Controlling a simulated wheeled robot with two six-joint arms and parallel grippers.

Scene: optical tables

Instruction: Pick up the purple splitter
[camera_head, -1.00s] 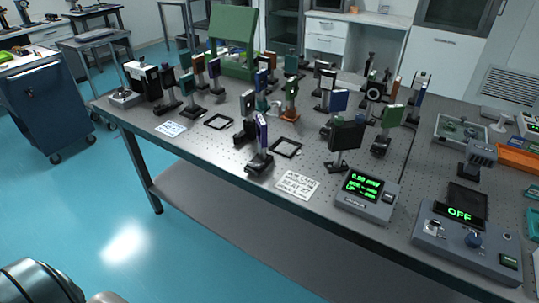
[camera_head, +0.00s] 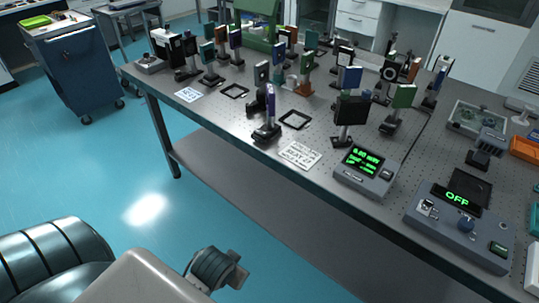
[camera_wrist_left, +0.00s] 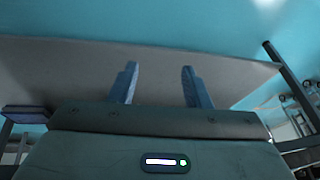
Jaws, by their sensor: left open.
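The purple splitter (camera_head: 270,101) stands upright on a black base near the front edge of the optical table, in the middle of the head view. My left arm comes in at the bottom left of the head view, well in front of the table and apart from the splitter. In the left wrist view my left gripper (camera_wrist_left: 158,86) has its two fingers spread with nothing between them. The splitter does not show in that wrist view. My right gripper is in neither view.
The optical table (camera_head: 225,130) holds several mounted optics behind and beside the splitter. Two black square frames (camera_head: 295,120) lie close by, with a printed card (camera_head: 300,155) in front. A meter with green digits (camera_head: 367,172) stands to the right. A blue cart (camera_head: 75,70) is at left.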

